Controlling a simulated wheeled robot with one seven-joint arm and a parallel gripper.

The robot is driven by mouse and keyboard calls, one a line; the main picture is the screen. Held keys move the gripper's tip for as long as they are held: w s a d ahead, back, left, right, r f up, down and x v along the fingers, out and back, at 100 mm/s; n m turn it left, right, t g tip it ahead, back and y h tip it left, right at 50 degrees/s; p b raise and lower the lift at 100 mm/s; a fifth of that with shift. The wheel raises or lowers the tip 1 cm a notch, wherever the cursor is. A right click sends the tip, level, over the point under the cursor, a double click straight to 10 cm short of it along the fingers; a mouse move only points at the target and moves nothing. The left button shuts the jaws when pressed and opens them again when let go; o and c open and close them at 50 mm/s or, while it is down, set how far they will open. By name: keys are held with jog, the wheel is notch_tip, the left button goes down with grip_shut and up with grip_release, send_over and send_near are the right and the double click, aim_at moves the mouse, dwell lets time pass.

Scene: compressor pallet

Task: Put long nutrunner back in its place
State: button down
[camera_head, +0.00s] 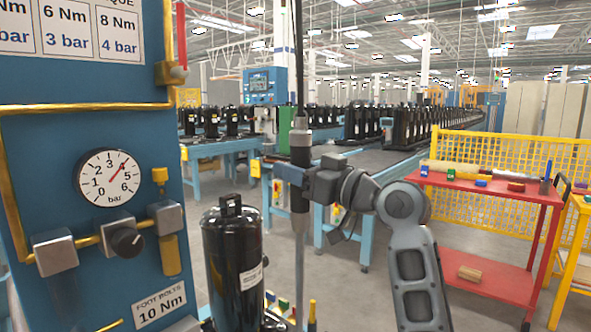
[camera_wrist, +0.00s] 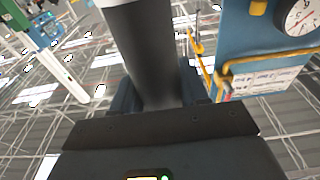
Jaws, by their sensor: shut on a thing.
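The long nutrunner (camera_head: 300,225) stands upright in front of me in the head view, with a black body, a grey top and a long thin grey shaft below. A dark cord or hose runs up from its top. My gripper (camera_head: 296,177) is shut around its black body. In the wrist view the dark round body of the nutrunner (camera_wrist: 145,50) rises from between the jaws. Its shaft's lower end is near the black compressor (camera_head: 232,260), to the right of it; whether they touch cannot be told. I cannot make out an empty holder.
A blue panel (camera_head: 100,250) with a pressure gauge (camera_head: 109,177), knob and yellow pipes stands close at left. A red cart (camera_head: 490,187) with small coloured parts stands at right, before a yellow mesh fence (camera_head: 480,215). Conveyors with black compressors (camera_head: 365,123) lie behind. Grey floor lies between.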

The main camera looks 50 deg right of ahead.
jog(key=shift+f+b, duration=0.45)
jog(key=c, duration=0.8)
grip_release()
jog(key=shift+c, duration=0.2)
jog(key=o, duration=0.4)
jog(key=shift+c, duration=0.2)
jog(key=shift+f, duration=0.2)
jog(key=s, duration=0.7)
jog(key=shift+s+d+f+b, duration=0.15)
jog(key=shift+s+f+b, duration=0.25)
jog(key=shift+f, duration=0.1)
